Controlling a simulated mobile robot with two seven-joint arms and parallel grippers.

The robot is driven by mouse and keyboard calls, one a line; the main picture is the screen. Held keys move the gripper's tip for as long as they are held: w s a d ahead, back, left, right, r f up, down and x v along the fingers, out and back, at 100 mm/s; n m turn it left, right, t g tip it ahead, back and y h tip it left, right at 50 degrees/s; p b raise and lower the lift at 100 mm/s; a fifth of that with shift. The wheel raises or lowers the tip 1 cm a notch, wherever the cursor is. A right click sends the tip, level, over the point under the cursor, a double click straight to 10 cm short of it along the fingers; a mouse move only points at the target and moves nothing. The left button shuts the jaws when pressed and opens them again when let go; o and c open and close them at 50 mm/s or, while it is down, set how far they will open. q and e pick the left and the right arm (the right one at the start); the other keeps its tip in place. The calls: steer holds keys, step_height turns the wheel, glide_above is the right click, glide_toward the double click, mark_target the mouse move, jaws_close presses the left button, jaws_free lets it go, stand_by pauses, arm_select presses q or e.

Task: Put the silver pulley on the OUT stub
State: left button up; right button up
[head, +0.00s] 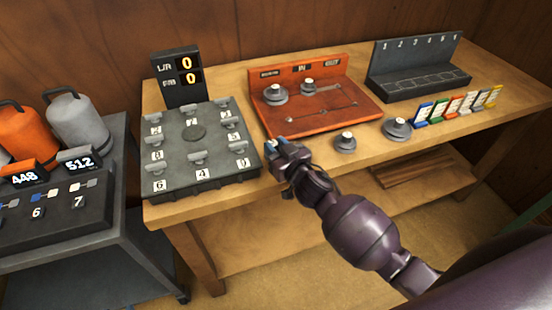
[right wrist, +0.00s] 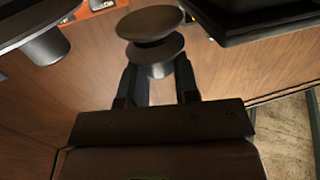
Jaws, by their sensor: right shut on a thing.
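My right gripper (head: 274,149) is over the table's front edge, left of the loose pulleys. In the right wrist view it (right wrist: 158,85) is shut on a spool-shaped pulley (right wrist: 152,52) with two round flanges; its colour looks dull grey-brown in shadow. The red board (head: 335,118) carries two grey pulleys, a wider one (head: 275,95) at left and a smaller one (head: 307,88) beside it. A small label on the board reads IN; the side labels are too blurred to read, so I cannot tell the OUT stub. Two more grey pulleys, small (head: 345,142) and larger (head: 396,128), stand on the table. My left gripper is not in view.
A black slotted rack (head: 415,70) and coloured cards (head: 460,105) are at right. A dark cart (head: 60,250) with orange and grey weights is at far left.

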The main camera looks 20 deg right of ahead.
steer(key=shift+f+b, duration=0.4)
steer(key=shift+f, duration=1.6)
steer(key=shift+f, duration=0.2)
steer(key=o, duration=0.8)
steer(key=shift+o, duration=0.7)
steer(key=v, duration=1.1)
steer(key=shift+d, duration=0.2)
